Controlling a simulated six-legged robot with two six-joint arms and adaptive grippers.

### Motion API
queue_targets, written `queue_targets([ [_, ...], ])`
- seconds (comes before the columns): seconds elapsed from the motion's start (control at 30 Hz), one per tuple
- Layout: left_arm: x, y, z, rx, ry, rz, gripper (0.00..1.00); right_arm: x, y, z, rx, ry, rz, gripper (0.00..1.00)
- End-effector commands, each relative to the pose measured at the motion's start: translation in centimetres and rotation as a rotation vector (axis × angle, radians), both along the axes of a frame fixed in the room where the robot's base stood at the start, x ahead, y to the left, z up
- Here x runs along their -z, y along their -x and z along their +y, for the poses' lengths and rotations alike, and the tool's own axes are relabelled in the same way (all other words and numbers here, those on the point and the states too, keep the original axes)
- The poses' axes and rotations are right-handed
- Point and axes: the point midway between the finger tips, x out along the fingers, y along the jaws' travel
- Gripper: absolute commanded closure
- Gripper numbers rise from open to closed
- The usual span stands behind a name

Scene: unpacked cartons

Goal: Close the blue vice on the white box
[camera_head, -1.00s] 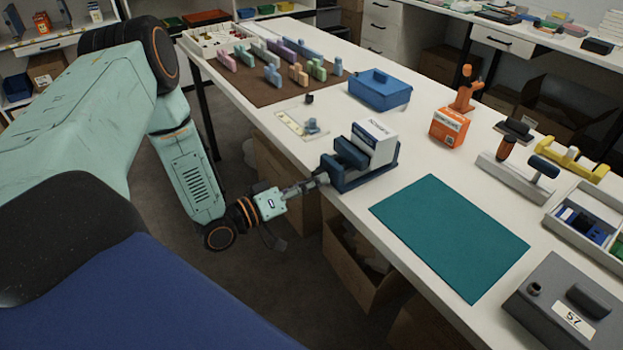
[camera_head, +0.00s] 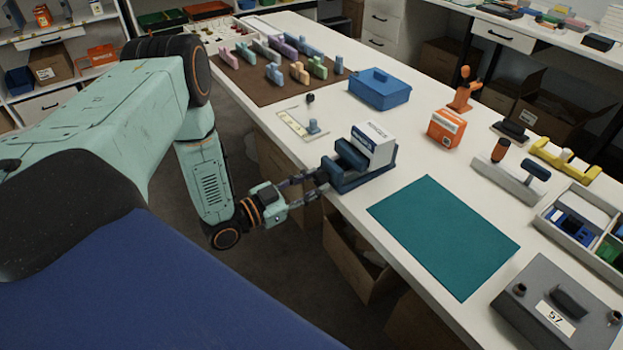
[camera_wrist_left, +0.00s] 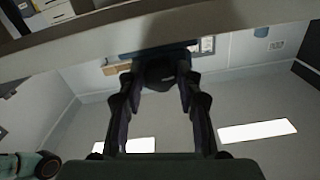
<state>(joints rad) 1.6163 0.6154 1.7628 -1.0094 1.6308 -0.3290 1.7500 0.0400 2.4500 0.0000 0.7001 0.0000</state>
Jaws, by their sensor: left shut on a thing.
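The blue vice (camera_head: 366,179) stands at the near left edge of the white table. The white box (camera_head: 377,143) with blue lettering stands upright between its jaws; I cannot tell whether the near jaw touches it. My left gripper (camera_head: 321,182) comes from the left, beyond the table edge, and its fingers are shut on the vice's handle. The left wrist view shows my left gripper (camera_wrist_left: 162,88) with a finger on each side of the dark, rounded handle (camera_wrist_left: 163,73). The handle is mostly hidden in the head view. My right gripper is not in view.
A teal mat (camera_head: 445,235) lies right of the vice. An open carton (camera_head: 352,262) sits below the table edge.

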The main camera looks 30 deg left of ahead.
Motion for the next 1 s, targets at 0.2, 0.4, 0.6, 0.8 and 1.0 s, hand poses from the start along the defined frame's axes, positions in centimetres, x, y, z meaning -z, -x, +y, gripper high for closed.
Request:
queue_targets([
  [0.2,-0.3,-0.1,0.1,0.0,-0.168,-0.074,0.97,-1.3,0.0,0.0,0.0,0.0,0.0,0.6],
  [0.4,-0.3,-0.1,0.1,0.001,-0.283,-0.121,0.97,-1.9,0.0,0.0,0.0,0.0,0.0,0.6],
  [0.6,-0.3,-0.1,0.1,0.0,-0.355,-0.151,0.97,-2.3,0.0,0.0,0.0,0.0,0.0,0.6],
  [0.8,-0.2,-0.2,0.2,-0.001,-0.389,-0.166,0.97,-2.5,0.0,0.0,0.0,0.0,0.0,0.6],
  [1.0,-0.2,-0.2,0.2,-0.001,-0.395,-0.169,0.97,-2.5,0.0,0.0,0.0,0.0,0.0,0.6],
])
